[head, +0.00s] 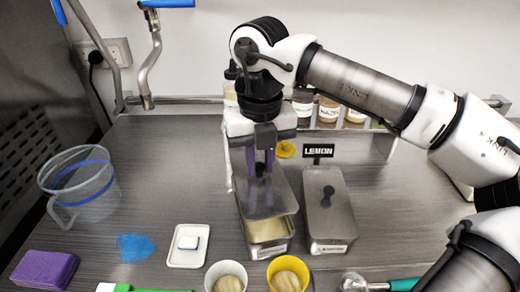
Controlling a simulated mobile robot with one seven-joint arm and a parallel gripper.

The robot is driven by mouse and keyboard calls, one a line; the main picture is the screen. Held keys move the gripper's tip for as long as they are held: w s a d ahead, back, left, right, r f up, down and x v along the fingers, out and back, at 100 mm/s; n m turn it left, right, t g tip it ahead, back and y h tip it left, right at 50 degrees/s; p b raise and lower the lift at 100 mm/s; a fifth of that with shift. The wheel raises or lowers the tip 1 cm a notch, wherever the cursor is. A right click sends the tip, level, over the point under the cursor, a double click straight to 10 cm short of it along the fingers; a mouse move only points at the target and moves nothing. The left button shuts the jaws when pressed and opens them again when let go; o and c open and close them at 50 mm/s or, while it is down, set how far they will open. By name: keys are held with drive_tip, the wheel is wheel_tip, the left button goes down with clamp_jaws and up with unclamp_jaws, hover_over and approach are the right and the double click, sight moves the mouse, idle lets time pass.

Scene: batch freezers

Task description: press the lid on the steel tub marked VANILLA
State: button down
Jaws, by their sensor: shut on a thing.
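My gripper (262,168) points down at the middle of the counter and is shut on the knob of a grey steel lid (266,202). The lid is over the back part of a steel tub (270,250). Pale cream-coloured contents show at the tub's front, below the lid's front edge. The lid looks raised off the rim; whether its back edge touches is unclear. The small label on the tub's front is too small to read, so VANILLA cannot be made out.
A lidded steel tub (330,222) stands close on the right, with a LEMON sign (318,152) behind it. In front are a white cup (226,274) and a yellow cup (288,274). A clear jug (82,190) and white tray (188,246) stand left. Jars line the back.

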sight(260, 178)
drive_tip(key=shift+s+f+b, duration=0.2)
drive_tip(key=shift+f+b, duration=0.25)
drive_tip(key=shift+f, duration=0.25)
wheel_tip(260, 178, down, 5)
drive_tip(key=b, duration=0.3)
drive_tip(key=shift+w, duration=0.1)
drive_tip(key=shift+f+b, duration=0.15)
drive_tip(key=shift+b, duration=0.95)
idle(1.6)
idle(0.4)
drive_tip(key=c, duration=0.7)
unclamp_jaws()
